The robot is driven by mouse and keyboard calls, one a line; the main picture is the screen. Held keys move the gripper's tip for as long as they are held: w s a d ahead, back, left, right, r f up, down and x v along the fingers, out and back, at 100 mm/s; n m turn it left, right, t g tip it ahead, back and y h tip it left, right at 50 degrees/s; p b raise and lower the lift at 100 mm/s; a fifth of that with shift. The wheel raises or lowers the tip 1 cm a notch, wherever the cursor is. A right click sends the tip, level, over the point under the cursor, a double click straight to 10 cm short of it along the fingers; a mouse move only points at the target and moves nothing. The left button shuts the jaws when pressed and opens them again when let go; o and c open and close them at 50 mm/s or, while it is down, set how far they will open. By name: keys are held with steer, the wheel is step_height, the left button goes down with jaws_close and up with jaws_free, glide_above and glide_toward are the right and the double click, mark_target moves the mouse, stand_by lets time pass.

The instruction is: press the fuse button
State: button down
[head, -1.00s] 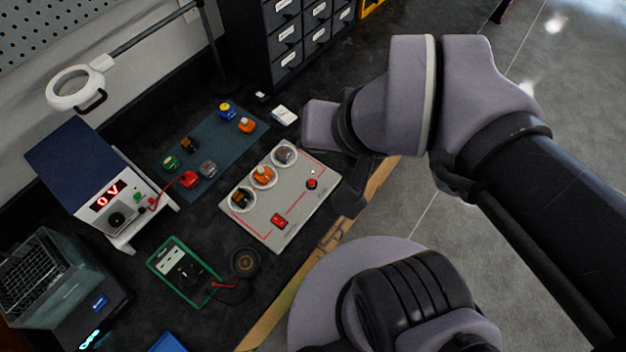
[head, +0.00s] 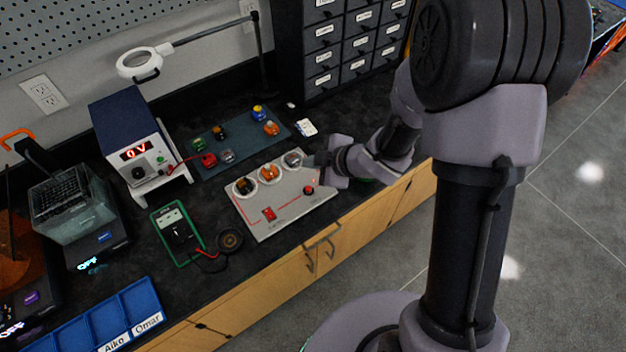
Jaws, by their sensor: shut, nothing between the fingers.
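A light grey board (head: 290,218) lies on the dark bench top, with red lines printed on it. A small round red button (head: 308,190) sits near its right edge. A red rocker switch (head: 269,213) sits near its front edge. The lettering is too small to read, so I cannot tell by label which is the fuse button. Three round seats along the board's back hold a dark part (head: 245,186), an orange part (head: 269,172) and a grey part (head: 293,160). My gripper (head: 321,166) is shut and empty at the board's right back corner, close to the button; contact cannot be told.
A teal mat (head: 240,140) with several coloured parts lies behind the board. A power supply reading 0 V (head: 138,152) and a green-framed meter (head: 178,233) stand left. A drawer cabinet (head: 340,45) stands behind. Blue labelled trays (head: 95,325) lie front left.

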mark_target(309, 189)
steer(key=shift+w+a, duration=0.1)
step_height(309, 189, down, 9)
steer(key=b, duration=0.8)
steer(key=shift+r, duration=0.1)
stand_by(1.6)
steer(key=shift+f+b, duration=0.4)
steer(key=shift+f+b, duration=0.45)
stand_by(0.6)
steer(key=shift+r+p, duration=0.85)
steer(key=shift+r, duration=0.1)
